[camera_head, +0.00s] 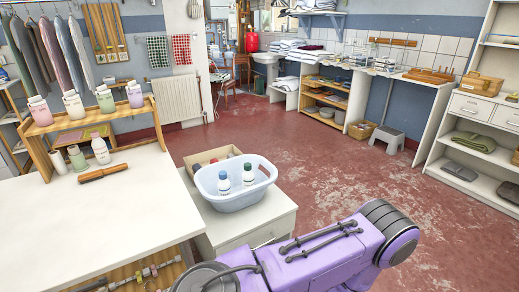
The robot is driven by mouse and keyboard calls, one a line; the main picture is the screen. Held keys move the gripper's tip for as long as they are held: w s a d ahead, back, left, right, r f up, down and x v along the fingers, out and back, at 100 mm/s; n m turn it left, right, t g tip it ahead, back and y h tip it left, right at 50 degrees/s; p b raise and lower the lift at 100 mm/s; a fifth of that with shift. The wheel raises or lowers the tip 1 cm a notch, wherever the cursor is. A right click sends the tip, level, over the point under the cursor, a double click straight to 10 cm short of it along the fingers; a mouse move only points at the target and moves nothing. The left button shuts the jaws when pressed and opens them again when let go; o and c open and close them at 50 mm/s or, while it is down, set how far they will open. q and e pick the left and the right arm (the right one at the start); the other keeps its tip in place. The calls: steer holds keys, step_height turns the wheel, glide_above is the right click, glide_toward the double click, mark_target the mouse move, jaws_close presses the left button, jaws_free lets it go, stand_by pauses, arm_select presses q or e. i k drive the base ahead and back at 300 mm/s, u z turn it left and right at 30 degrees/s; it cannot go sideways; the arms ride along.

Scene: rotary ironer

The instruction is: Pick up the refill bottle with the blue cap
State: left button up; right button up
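A white bottle with a blue cap (224,183) stands in the pale blue basket (237,204). Close to its right in the same basket stands another white bottle with a dark green or teal cap (248,175). The lower parts of both are partly hidden by the basket's rim. A large purple arm link of mine crosses the bottom of the view, with no gripper visible on it.
The basket sits on a white cabinet (262,221), with a cardboard box (213,155) behind it. A white table (120,205) at left holds a wooden rack (102,117) with several bottles, more bottles below, and a brown-handled brush (103,172). The red floor beyond is open.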

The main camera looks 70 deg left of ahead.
mark_target(224, 186)
steer(key=i, duration=0.45)
steer(key=u, duration=3.6)
steer(key=k, duration=0.35)
steer(key=z, duration=1.05)
steer(key=i, duration=0.45)
